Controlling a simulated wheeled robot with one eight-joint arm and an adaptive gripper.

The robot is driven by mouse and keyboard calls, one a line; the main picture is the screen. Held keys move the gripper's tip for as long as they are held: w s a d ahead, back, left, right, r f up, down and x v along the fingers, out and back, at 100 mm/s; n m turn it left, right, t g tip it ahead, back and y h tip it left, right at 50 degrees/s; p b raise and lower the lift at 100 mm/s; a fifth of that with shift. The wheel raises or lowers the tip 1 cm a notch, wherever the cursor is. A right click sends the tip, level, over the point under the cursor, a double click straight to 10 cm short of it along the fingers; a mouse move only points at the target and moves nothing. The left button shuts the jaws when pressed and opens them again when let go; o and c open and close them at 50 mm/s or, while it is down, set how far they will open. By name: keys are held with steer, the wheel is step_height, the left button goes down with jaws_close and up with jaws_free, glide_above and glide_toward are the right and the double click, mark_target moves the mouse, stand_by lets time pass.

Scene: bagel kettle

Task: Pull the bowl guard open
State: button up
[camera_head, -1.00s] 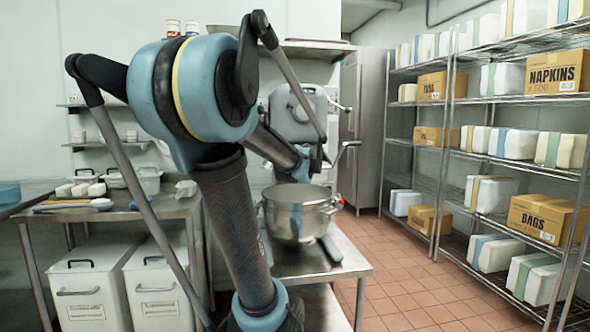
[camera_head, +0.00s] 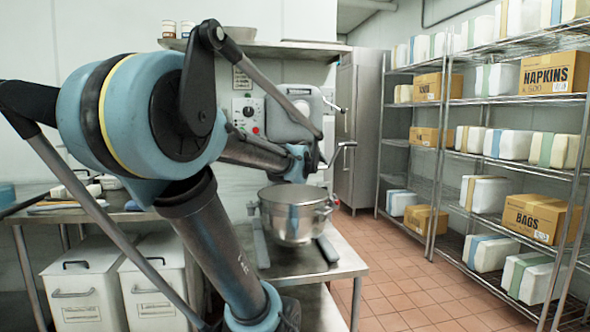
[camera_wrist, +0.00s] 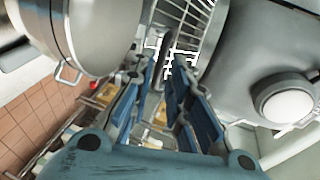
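The mixer head (camera_head: 290,112) stands above the steel bowl (camera_head: 293,214). In the wrist view the bowl (camera_wrist: 95,35) is at upper left and the grey mixer body (camera_wrist: 255,50) at right. The bowl guard (camera_wrist: 190,18), a cage of thin metal wires, shows between them at the top. My gripper (camera_wrist: 163,75) has its two blue-padded fingers apart, pointing toward the guard. A bar of the guard stands just beyond or between the fingertips; contact is unclear. In the head view my gripper (camera_head: 318,162) is beside the mixer, above the bowl, and its fingers are hard to make out.
The mixer stands by a steel table (camera_head: 345,262). A wire shelf (camera_head: 450,150) with boxes lines the right wall. A side table (camera_head: 80,213) with white bins (camera_head: 85,290) below is at left. The tiled floor (camera_head: 400,285) between table and shelf is clear.

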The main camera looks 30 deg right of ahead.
steer(key=v, duration=0.6)
steer(key=shift+s+a, duration=0.15)
steer(key=shift+a, duration=0.05)
steer(key=shift+r, duration=0.15)
